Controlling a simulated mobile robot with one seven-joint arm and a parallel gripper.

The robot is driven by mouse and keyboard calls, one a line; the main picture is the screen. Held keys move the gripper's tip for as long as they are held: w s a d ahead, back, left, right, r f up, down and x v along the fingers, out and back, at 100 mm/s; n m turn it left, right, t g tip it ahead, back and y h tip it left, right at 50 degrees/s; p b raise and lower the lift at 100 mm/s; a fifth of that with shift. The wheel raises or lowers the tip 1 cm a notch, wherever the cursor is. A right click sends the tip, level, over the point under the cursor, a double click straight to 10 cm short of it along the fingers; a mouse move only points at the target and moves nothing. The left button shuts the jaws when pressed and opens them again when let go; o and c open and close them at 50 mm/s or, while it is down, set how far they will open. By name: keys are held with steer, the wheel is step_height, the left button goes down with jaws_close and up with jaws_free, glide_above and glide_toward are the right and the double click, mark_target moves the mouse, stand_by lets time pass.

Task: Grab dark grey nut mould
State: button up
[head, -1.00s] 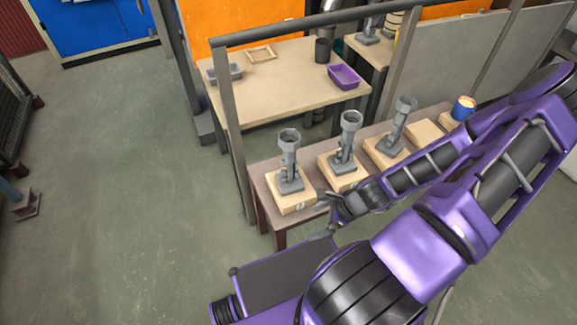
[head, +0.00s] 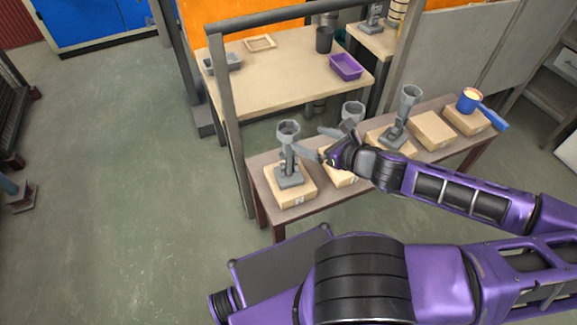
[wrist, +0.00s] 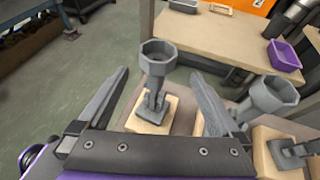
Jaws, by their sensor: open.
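Three similar grey moulds with hollow hexagonal, nut-like tops stand upright on wooden blocks along a brown bench: left mould (head: 289,165), middle mould (head: 352,110), right mould (head: 404,108). The pictures do not clearly show one as darker. My gripper (head: 308,138) is open and empty, just right of the left mould's upper part in the head view. My arm hides much of the middle mould. In the wrist view, the left mould (wrist: 157,60) appears between the spread fingers (wrist: 160,75), beyond them. The middle mould (wrist: 268,97) shows right of the right finger.
The brown bench (head: 330,203) also bears a bare wooden block (head: 432,131) and a blue cup (head: 469,99) with a handle. A grey upright post (head: 230,130) and rail stand behind it. A table beyond holds a grey tray (head: 222,65) and purple tray (head: 346,67). Open floor lies left.

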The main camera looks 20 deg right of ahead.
mark_target(282, 128)
steer(key=b+x, duration=0.1)
steer(key=x, duration=0.6)
steer(key=shift+w+a+f, duration=0.1)
steer(key=shift+w+f, duration=0.05)
steer(key=shift+w, duration=0.2)
steer(key=shift+b+x, duration=0.55)
steer(key=shift+x, duration=2.1)
steer(key=shift+a, duration=0.1)
jaws_close()
